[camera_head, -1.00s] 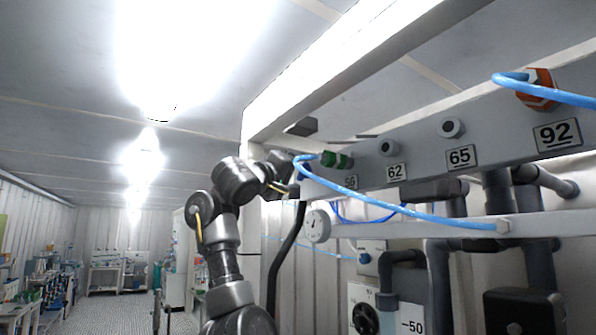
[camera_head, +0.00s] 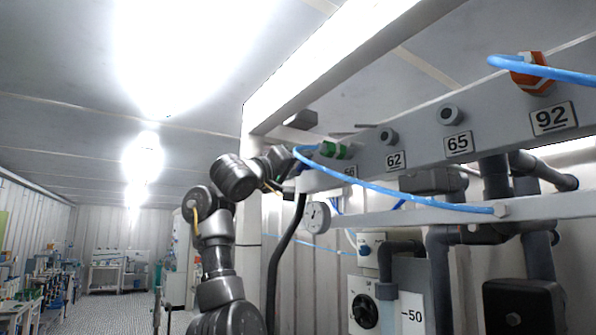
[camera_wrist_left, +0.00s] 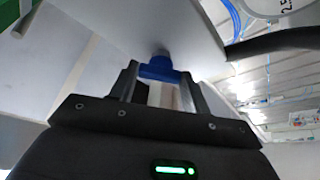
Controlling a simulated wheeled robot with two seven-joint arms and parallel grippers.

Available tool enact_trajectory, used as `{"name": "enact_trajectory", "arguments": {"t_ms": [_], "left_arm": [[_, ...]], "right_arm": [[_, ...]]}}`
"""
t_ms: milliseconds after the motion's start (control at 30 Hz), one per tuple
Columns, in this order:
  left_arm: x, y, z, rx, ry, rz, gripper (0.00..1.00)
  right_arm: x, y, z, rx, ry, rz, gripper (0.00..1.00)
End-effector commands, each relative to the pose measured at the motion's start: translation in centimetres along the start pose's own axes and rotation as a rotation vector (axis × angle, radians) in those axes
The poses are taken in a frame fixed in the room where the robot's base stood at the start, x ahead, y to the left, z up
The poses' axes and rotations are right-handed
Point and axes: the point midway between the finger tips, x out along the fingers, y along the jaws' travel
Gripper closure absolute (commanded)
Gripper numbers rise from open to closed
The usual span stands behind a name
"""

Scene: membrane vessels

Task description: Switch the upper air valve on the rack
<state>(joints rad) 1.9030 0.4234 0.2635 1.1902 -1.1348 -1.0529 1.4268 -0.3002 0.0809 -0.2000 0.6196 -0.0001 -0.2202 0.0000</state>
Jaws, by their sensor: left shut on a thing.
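The grey rack panel (camera_head: 425,147) fills the right of the head view, with a green fitting (camera_head: 333,150) near its left end. The blue valve handle (camera_wrist_left: 160,70) shows in the left wrist view, at the underside of a pale rack surface. My left gripper (camera_wrist_left: 161,88) is shut on this blue handle, one finger on each side. In the head view my left arm rises to the left end of the rack; the fingertips and the blue handle are hidden there. My right gripper is not in view.
A blue hose (camera_head: 400,190) runs from the green fitting to a white crossbar (camera_head: 430,213). An orange fitting (camera_head: 531,74) is at far right. The aisle at left is open.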

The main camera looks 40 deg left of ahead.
Motion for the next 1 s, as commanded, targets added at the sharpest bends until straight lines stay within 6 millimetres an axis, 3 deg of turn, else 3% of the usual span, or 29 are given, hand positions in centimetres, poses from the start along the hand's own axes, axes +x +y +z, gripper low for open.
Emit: {"name": "enact_trajectory", "arguments": {"t_ms": [200, 500, 1000], "left_arm": [[0.0, -0.4, 0.1, 0.179, -0.001, 0.072, 0.76], [0.1, -0.4, -0.1, 0.394, -0.002, 0.161, 0.76], [0.1, -0.5, -0.1, 0.554, -0.002, 0.228, 0.76]], "right_arm": [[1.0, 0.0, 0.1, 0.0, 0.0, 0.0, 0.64], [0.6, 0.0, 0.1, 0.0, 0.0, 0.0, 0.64], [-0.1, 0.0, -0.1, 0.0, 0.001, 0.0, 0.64]]}}
